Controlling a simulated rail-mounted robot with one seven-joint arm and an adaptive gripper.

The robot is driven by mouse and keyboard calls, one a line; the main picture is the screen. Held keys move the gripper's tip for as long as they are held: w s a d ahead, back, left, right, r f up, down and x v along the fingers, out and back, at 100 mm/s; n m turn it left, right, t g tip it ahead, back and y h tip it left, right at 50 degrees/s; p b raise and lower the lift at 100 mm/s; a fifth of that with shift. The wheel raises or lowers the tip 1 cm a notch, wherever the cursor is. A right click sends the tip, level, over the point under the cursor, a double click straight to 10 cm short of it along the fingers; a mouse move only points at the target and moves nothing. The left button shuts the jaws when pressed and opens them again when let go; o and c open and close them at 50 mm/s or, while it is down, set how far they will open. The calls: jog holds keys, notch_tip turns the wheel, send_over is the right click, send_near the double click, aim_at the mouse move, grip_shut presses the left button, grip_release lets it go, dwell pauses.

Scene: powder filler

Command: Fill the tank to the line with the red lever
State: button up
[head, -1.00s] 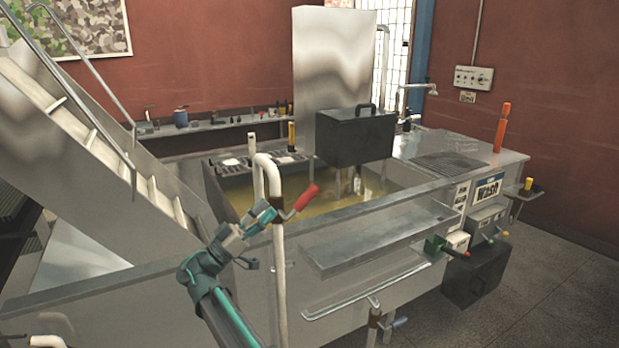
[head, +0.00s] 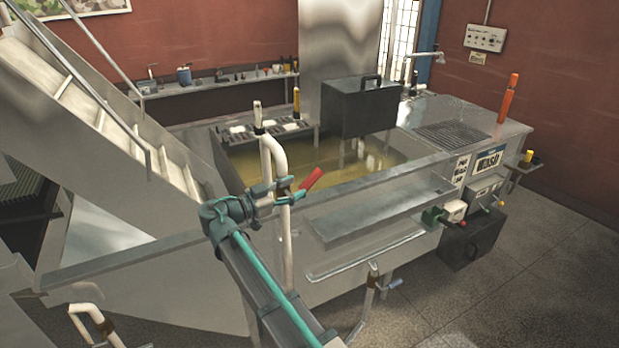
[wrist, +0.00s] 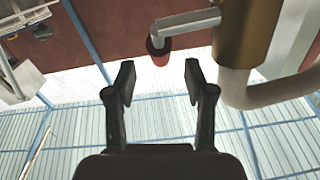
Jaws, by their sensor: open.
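The red lever (head: 312,179) sticks out to the right from the valve on a white bent pipe (head: 272,150) at the tank's near edge. The metal tank (head: 228,165) holds murky yellow liquid (head: 345,160); I cannot make out a fill line. My gripper (head: 275,191) is beside the pipe, left of the red grip, partly hidden by my wrist. In the wrist view my gripper (wrist: 160,77) is open and empty. The lever's red end (wrist: 158,55) shows beyond the fingertips, roughly in line with the gap, its pale shaft running to the brass-coloured valve (wrist: 245,30).
The white pipe (wrist: 275,92) curves close to the right finger. A dark box (head: 358,107) stands over the tank's far side. A metal shelf (head: 380,215) fronts the tank, with another valve (head: 390,283) below. Floor at right is clear.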

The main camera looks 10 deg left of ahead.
aim_at(304, 184)
jog(key=p+x, duration=0.2)
jog(key=x, duration=0.4)
grip_shut()
dwell(0.3)
